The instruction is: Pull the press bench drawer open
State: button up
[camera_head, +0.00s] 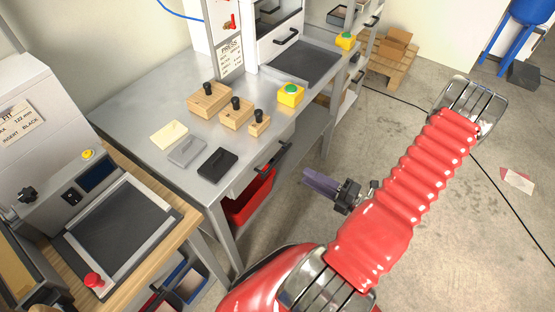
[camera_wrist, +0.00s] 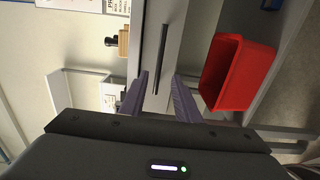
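The press bench (camera_head: 140,110) is a grey metal table. Its drawer (camera_head: 243,180) has a grey front under the top and looks shut. A dark bar handle (camera_head: 273,157) is on that front. In the wrist view the handle (camera_wrist: 162,50) runs up and down the picture on the drawer front (camera_wrist: 173,45). My gripper (camera_head: 309,178) has purple fingers and is open and empty, in front of the bench. In the head view it is a little apart from the handle, to its right. In the wrist view the handle's lower end shows between the fingers (camera_wrist: 160,76).
A red bin (camera_head: 250,198) sits under the drawer and shows large in the wrist view (camera_wrist: 228,75). Wooden knobbed blocks (camera_head: 210,98) and a yellow button box (camera_head: 291,95) stand on the bench top. A second bench (camera_head: 165,200) is at left. Floor at right is mostly clear.

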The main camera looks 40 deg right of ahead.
aim_at(277, 159)
jog(key=shift+x, duration=6.7)
jog(key=shift+a, duration=0.1)
grip_shut()
jog(key=shift+s, duration=0.1)
